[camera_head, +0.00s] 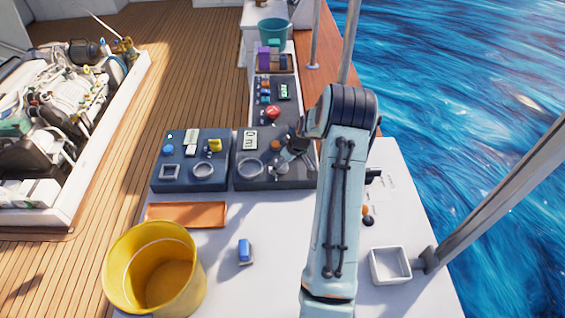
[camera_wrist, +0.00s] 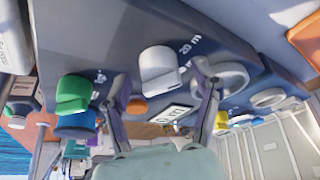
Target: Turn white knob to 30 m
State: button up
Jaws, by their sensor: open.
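The white knob (camera_wrist: 160,72) stands on a dark blue panel (camera_wrist: 110,30) in the wrist view. A printed "20 m" mark shows beside it on the panel; other print is partly hidden. In the head view the white knob (camera_head: 282,169) is small, beside my gripper at the panel's right part. My gripper (camera_wrist: 161,76) is open, with one finger to each side of the knob in the wrist view. I cannot tell whether either finger touches it. In the head view my gripper (camera_head: 289,156) is partly hidden by my arm.
Green (camera_wrist: 72,96), blue (camera_wrist: 77,124) and orange (camera_wrist: 137,105) controls and a grey ring (camera_wrist: 222,78) are close by. A second panel (camera_head: 158,183) stands to the left. A yellow bucket (camera_head: 122,270), orange tray (camera_head: 186,214) and blue-white object (camera_head: 244,250) are in front.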

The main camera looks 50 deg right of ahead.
jog(key=c, duration=1.1)
jog(key=shift+w+m, duration=0.1)
jog(key=shift+m, duration=0.2)
jog(key=m+h, duration=0.2)
jog(key=m, duration=0.3)
jog(key=shift+a, duration=0.15)
jog(key=m+g+h, duration=0.1)
jog(key=m, duration=0.2)
jog(key=m+g+h, duration=0.1)
jog(key=m, duration=0.2)
jog(key=o, duration=1.1)
